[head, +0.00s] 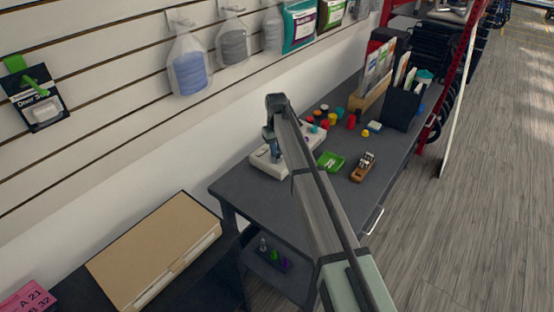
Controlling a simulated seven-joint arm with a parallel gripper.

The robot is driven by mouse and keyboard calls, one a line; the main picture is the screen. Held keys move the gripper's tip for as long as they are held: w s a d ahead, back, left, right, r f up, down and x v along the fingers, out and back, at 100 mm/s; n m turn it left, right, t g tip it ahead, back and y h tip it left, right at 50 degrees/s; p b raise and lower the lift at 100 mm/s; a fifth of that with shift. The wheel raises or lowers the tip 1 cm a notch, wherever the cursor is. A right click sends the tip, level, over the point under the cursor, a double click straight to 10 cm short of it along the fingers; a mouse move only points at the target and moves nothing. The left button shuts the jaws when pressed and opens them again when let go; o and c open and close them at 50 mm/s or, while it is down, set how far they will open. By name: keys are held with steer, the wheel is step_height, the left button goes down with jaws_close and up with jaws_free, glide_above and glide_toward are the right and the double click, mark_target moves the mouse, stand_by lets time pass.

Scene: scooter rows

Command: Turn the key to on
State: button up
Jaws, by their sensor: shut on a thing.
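A white box or panel (263,166) lies on the dark grey table near its back left, partly covered by my arm. My gripper (274,155) points down onto this panel, at its left part. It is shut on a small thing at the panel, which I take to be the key. The key itself is hidden by the fingers and too small to make out, so its turn position cannot be told.
The dark grey table (255,205) holds a green tray (330,161), a brown wooden block-like item (364,167), several coloured caps (351,121) and a black holder (401,107). A cardboard box (150,250) stands at lower left. The slatted wall rises behind.

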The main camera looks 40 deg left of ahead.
steer(key=shift+f+m, duration=0.15)
steer(key=shift+m, duration=2.05)
steer(key=shift+d+f, duration=0.1)
steer(key=shift+s+m, duration=0.1)
steer(key=shift+m, duration=1.6)
steer(key=o, duration=1.4)
